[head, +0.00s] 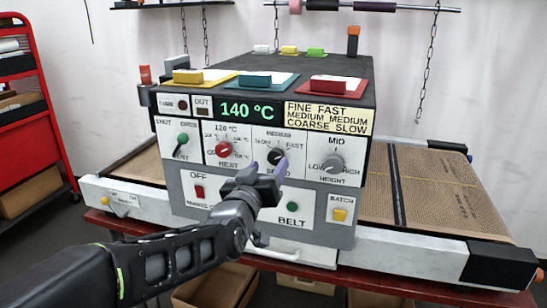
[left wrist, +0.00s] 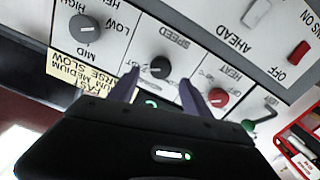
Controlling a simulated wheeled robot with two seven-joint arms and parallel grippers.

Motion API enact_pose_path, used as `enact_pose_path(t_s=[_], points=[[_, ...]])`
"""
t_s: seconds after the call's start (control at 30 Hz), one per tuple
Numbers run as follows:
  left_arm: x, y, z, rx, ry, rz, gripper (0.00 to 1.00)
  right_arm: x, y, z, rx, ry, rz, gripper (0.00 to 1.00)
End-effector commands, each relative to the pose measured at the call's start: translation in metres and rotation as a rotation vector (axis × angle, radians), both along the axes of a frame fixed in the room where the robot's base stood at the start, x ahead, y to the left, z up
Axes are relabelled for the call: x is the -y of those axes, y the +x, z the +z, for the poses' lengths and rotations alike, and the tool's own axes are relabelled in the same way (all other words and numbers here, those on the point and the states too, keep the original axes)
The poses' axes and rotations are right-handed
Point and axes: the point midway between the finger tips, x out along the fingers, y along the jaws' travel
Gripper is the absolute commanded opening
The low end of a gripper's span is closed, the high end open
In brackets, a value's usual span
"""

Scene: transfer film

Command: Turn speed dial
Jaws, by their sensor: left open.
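The speed dial (head: 276,157) is a round black knob on the machine's white front panel, with SLOW, MEDIUM and FAST printed around it. It also shows in the left wrist view (left wrist: 160,67), just beyond my fingertips. I cannot surely read its setting. My left gripper (head: 268,168) is in front of the panel, open and empty. In the left wrist view its two purple fingers (left wrist: 158,80) stand apart, with the dial in line with the gap between them. I cannot tell whether they touch it. Its fingers partly hide the panel around the dial. My right gripper is out of view.
The red heat dial (head: 223,149) is close on the left and the grey height dial (head: 333,164) on the right. A red switch (head: 199,191), a green belt button (head: 292,206) and a yellow batch button (head: 340,215) sit below. The display (head: 247,110) reads 140 °C.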

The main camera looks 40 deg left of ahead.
Motion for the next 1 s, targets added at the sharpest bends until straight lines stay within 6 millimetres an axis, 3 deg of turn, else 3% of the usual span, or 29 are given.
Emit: enact_pose_path(t_s=[0.3, 0.67, 1.0], points=[[-0.015, 0.042, 0.001, -0.003, -0.001, -0.001, 0.57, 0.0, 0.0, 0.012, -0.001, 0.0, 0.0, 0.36], [-0.017, 0.049, 0.0, 0.0, 0.0, 0.0, 0.57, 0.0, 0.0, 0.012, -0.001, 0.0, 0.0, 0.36], [-0.017, 0.049, 0.0, -0.001, 0.0, 0.0, 0.31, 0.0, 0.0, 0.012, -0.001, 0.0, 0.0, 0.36]])
